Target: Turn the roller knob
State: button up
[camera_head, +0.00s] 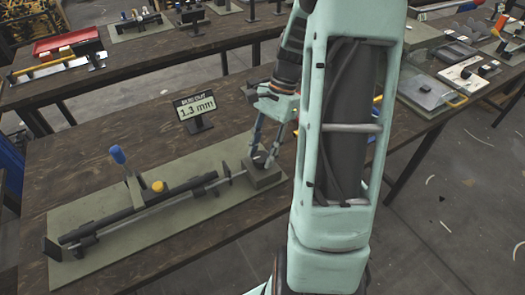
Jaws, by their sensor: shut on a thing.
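The roller knob (259,160) is a small dark round knob on top of a grey block at the right end of a long fixture. My gripper (262,150) reaches down from above, with its two fingers around the knob and shut on it. Part of the knob is hidden by the fingers. The fixture holds a long shaft (150,212) lying along a greenish-grey base plate (185,232). A blue-handled lever (118,155) stands near the left part of the shaft, with a yellow knob (158,186) beside it.
A small display (196,107) reading "1.3 mm" stands behind the fixture on the dark wooden table (100,125). Other benches behind and at right hold more devices, including a red tray (66,42). My arm hides the table's right part.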

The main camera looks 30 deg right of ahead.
jog(key=shift+c, duration=1)
jog(key=shift+w+r+n+g+p, duration=0.1)
jog(key=shift+n+g+p, duration=0.45)
jog(key=shift+n, duration=0.55)
jog(key=shift+w+n+g+h+p, duration=0.1)
jog(key=shift+n+g+h+p, duration=0.25)
jog(key=shift+n, duration=0.7)
jog(key=shift+n+g+h+p, duration=0.1)
jog(key=shift+n+h+p, duration=0.45)
jog(key=shift+n, duration=0.5)
jog(key=o, duration=1.2)
jog(key=shift+a, duration=0.1)
jog(key=shift+c, duration=0.2)
